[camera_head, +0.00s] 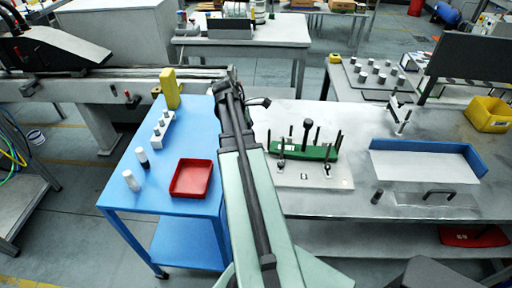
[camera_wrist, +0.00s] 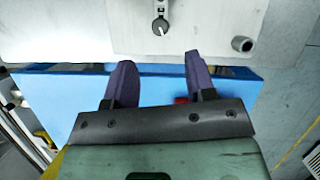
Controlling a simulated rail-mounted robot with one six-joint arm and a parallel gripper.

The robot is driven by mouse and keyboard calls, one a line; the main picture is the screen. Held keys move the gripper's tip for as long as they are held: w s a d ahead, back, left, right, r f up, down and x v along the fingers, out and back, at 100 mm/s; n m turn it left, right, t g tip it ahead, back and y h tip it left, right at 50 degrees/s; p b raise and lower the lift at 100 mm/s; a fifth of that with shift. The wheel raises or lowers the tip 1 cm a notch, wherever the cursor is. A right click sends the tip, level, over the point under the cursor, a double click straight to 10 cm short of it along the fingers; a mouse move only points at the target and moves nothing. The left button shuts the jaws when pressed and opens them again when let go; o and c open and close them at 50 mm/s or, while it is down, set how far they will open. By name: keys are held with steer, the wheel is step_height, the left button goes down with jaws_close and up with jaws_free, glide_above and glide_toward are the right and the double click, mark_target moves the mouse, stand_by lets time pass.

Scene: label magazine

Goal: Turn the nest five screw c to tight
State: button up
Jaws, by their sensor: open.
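My gripper (camera_wrist: 158,62) is open and empty in the wrist view, with two dark purple fingers apart over the blue cart's edge. Above and between the fingertips, apart from them, a dark round screw head (camera_wrist: 160,26) with a white mark sits on a pale plate (camera_wrist: 205,30). In the head view the pale plate (camera_head: 308,180) lies on the metal table, with small dark knobs (camera_head: 327,171) and a green block (camera_head: 302,151) carrying dark upright pins. I cannot tell which of these is nest five screw c. In the head view my arm hides part of this area.
The blue cart (camera_head: 198,222) holds a red tray (camera_head: 191,179), a yellow block (camera_head: 171,88) and white bottles. A blue-edged tray (camera_head: 425,165) and a dark handle (camera_head: 438,193) are on the metal table at right.

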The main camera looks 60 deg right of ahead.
steer(key=b+x, duration=0.5)
steer(key=x, duration=0.2)
steer(key=shift+w+a+f, duration=0.1)
steer(key=shift+a+f, duration=0.05)
steer(key=shift+f, duration=0.05)
steer(key=shift+d+f+b, duration=0.2)
steer(key=shift+f+b, duration=0.05)
steer(key=shift+b, duration=0.1)
steer(key=shift+r, duration=0.1)
steer(key=c, duration=0.9)
